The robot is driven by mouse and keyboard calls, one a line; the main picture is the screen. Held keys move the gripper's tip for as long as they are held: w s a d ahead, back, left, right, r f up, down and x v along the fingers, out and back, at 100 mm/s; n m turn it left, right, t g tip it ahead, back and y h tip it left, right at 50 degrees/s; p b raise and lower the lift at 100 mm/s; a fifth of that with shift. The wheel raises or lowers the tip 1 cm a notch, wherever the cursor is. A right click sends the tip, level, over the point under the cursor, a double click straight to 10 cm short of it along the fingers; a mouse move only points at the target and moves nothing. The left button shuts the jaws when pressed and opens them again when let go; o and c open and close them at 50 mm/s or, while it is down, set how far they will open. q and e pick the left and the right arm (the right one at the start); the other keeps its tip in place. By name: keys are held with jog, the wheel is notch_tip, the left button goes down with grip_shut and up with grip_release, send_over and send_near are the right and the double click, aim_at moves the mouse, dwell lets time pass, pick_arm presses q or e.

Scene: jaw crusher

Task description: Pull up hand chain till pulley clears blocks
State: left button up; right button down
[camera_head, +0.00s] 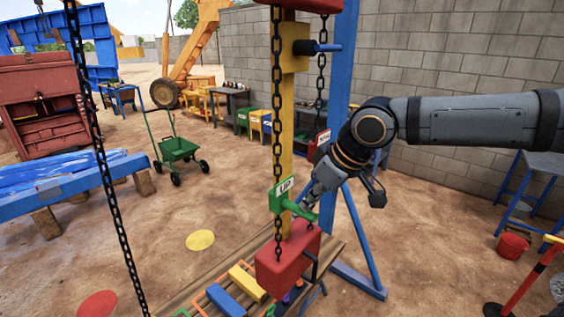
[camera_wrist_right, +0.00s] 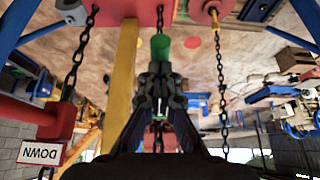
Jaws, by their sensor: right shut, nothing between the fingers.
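The hand chain (camera_head: 276,100) hangs in front of the yellow post and carries a green handle (camera_head: 292,206) with an "UP" tag (camera_head: 283,187). My right gripper (camera_head: 307,199) is shut and empty, close to the handle's free end; contact is unclear. In the right wrist view the green handle (camera_wrist_right: 160,47) lies just beyond the shut fingertips. The red pulley block (camera_head: 288,262) hangs low, just below the handle. A yellow block (camera_head: 247,281) and a blue block (camera_head: 225,300) lie close to it on the wooden pallet. My left gripper is out of view.
A second chain (camera_head: 320,75) leads to a red handle with a "DOWN" tag (camera_wrist_right: 40,152). A long dark chain (camera_head: 103,160) hangs at the left. A blue frame leg (camera_head: 362,240) stands beside my right arm. Open dirt lies left of the pallet.

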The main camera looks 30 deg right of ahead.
aim_at(310, 219)
jog(key=shift+s+a+f+b, duration=0.15)
jog(key=shift+f+b, duration=0.65)
jog(key=shift+f, duration=0.55)
jog(key=shift+d+f+b, duration=0.15)
jog(key=shift+f+b, duration=0.25)
jog(key=shift+f, duration=0.25)
jog(key=shift+d+f+b, duration=0.15)
jog(key=shift+f+b, duration=0.2)
jog(key=shift+f, duration=0.25)
notch_tip(310, 219, down, 8)
jog(key=b, duration=0.6)
jog(key=shift+a, duration=0.1)
jog(key=s+b, duration=0.1)
jog(key=b, duration=0.2)
jog(key=s+d+b, duration=0.1)
jog(key=s+b, duration=0.1)
jog(key=s+d+b, duration=0.1)
jog(key=b, duration=0.2)
jog(key=shift+s+r+b, duration=0.2)
jog(key=shift+b, duration=0.15)
